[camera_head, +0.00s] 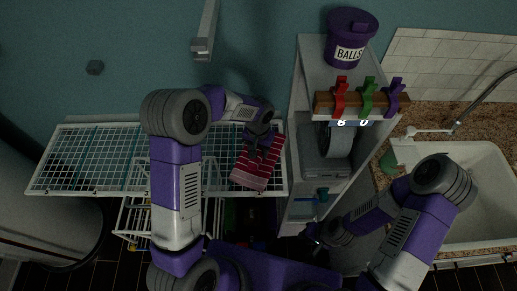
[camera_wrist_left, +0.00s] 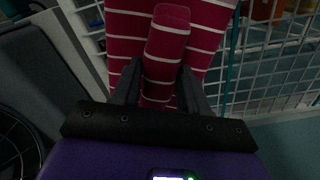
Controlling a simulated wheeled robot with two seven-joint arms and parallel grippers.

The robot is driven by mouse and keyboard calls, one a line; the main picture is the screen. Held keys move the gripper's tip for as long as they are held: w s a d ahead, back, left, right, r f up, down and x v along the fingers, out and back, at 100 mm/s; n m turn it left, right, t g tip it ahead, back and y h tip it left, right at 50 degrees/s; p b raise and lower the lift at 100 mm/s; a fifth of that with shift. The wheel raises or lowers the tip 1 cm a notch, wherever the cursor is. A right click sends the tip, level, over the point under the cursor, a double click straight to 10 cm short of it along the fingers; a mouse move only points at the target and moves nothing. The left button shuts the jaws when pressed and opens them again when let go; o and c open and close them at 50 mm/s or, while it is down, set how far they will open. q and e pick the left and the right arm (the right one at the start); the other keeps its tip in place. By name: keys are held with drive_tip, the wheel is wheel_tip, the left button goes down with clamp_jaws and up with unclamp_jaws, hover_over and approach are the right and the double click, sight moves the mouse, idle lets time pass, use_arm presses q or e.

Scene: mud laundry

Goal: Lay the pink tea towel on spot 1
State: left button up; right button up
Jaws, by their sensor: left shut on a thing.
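The pink tea towel (camera_head: 250,172), dark pink with white stripes, is at the right end of the white wire drying rack (camera_head: 60,168). My left gripper (camera_head: 262,143) is over the towel's upper part. In the left wrist view, the left gripper (camera_wrist_left: 158,88) is shut on a raised fold of the towel (camera_wrist_left: 167,40), with more striped cloth spread behind it. Teal lines divide the rack top, but I can read no spot number. Whether the towel touches the rack is unclear. My right gripper (camera_head: 316,236) is low near the cabinet front, too small and dark to judge its jaws.
A white cabinet (camera_head: 300,190) stands just right of the rack, bearing a purple "BALLS" bin (camera_head: 350,38) and a wooden bar with red, green and purple pegs (camera_head: 368,98). A sink (camera_head: 480,190) is at the right. The rack's left part is bare.

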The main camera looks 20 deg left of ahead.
use_arm(q)
drive_tip(key=o, duration=1.3)
wheel_tip(320, 180, up, 8)
drive_tip(key=shift+f, duration=0.25)
